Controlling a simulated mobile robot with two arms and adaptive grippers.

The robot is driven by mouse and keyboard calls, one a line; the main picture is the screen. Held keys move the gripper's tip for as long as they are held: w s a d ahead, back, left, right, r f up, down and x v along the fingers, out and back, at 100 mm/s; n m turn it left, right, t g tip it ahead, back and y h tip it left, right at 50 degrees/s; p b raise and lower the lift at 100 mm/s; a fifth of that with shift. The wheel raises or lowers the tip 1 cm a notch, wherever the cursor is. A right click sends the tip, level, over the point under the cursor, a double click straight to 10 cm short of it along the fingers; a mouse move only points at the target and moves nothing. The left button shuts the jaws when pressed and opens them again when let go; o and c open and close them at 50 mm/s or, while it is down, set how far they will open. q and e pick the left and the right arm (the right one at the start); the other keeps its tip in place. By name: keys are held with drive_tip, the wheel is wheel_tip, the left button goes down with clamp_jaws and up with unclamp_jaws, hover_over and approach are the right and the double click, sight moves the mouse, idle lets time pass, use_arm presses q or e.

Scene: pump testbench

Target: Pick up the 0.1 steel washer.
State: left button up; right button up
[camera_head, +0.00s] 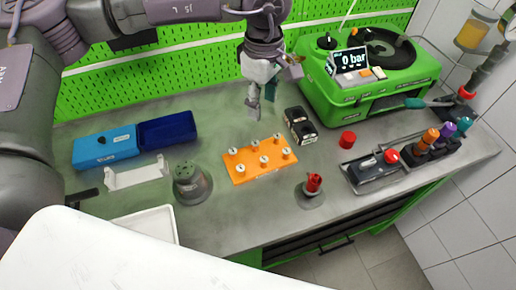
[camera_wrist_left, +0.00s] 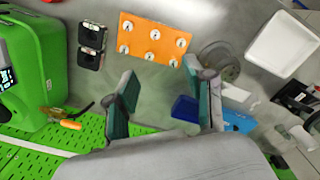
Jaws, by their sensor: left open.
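An orange plate (camera_head: 258,163) with several small pale washers on pegs lies in the middle of the bench. I cannot read any size marks, so I cannot tell which washer is the 0.1 steel one. The plate also shows at the top of the left wrist view (camera_wrist_left: 153,50). My left gripper (camera_head: 262,108) points down, open and empty, above and behind the plate. In the left wrist view its two fingers (camera_wrist_left: 163,112) stand well apart with bare bench between them. My right gripper does not show.
Black blocks (camera_head: 300,124) stand right of the plate, before the green pump unit (camera_head: 375,88). A grey round holder (camera_head: 192,185) stands left, near blue boxes (camera_head: 106,148). A red part on a stand (camera_head: 312,188) and a red cap (camera_head: 347,139) are at right.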

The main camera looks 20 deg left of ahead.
use_arm(q)
drive_tip(key=b, duration=0.6)
hover_over(264, 159)
wheel_tip(264, 159, down, 6)
drive_tip(key=f, duration=0.1)
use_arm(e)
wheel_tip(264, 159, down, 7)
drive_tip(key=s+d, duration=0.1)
use_arm(q)
drive_tip(key=f, duration=0.2)
drive_tip(key=f+p, duration=0.1)
drive_tip(key=f, duration=0.2)
drive_tip(key=f+p, duration=0.1)
drive_tip(key=f, duration=0.2)
drive_tip(key=shift+s+a+f, duration=0.1)
drive_tip(key=shift+s+a, duration=0.15)
drive_tip(key=shift+a, duration=0.1)
drive_tip(key=f, duration=0.1)
drive_tip(key=f+p, duration=0.1)
drive_tip(key=f, duration=0.1)
drive_tip(key=f+p, duration=0.1)
drive_tip(key=shift+w+d+f, duration=0.25)
drive_tip(key=shift+d+f, duration=0.05)
drive_tip(key=shift+d, duration=0.05)
drive_tip(key=shift+f+p, duration=0.35)
drive_tip(key=shift+f, duration=0.2)
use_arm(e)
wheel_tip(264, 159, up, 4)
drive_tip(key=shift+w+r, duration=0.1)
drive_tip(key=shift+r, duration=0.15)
